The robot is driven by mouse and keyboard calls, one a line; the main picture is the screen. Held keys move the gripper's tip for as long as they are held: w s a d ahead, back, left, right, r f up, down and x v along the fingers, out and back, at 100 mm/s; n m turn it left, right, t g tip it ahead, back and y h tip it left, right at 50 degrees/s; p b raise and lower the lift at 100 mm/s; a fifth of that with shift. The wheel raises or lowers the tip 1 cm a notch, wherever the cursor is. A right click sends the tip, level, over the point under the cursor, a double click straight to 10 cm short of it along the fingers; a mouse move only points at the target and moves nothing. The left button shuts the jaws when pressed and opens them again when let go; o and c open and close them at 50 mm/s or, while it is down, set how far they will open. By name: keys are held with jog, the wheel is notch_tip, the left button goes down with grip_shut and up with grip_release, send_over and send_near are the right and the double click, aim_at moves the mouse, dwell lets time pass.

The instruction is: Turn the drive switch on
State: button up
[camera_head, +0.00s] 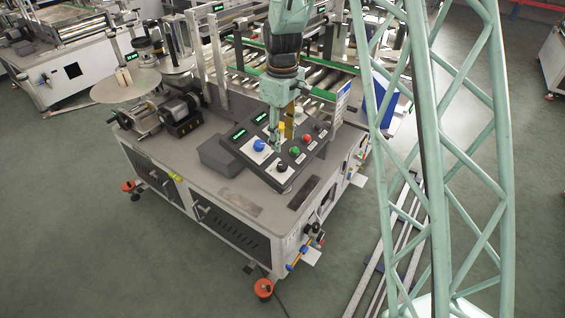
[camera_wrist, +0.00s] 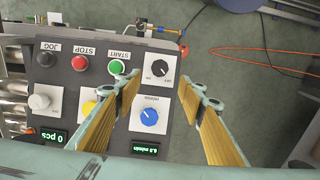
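The drive switch appears to be the black rotary knob on a white plate (camera_wrist: 160,68) in the wrist view, at a corner of the sloped control panel. Its plate lettering is small, so I cannot surely read its setting. It also shows in the head view as a black knob (camera_head: 281,166) at the panel's front. My gripper (camera_wrist: 167,88) is open and empty, with its two yellow-padded fingers apart. In the wrist view the black knob shows beyond the gap between the fingertips. In the head view my gripper (camera_head: 278,146) points down over the panel; contact cannot be told.
The panel also carries a blue knob (camera_wrist: 149,115), a green START button (camera_wrist: 116,67), a red STOP button (camera_wrist: 80,63), a black JOG button (camera_wrist: 46,59) and a white knob (camera_wrist: 39,101). A yellow part is partly hidden by a finger. A grey box (camera_head: 220,156) stands left of the panel.

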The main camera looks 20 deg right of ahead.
aim_at(282, 164)
jog(key=shift+f, duration=5.6)
jog(key=shift+c, duration=0.5)
jog(key=c, duration=0.8)
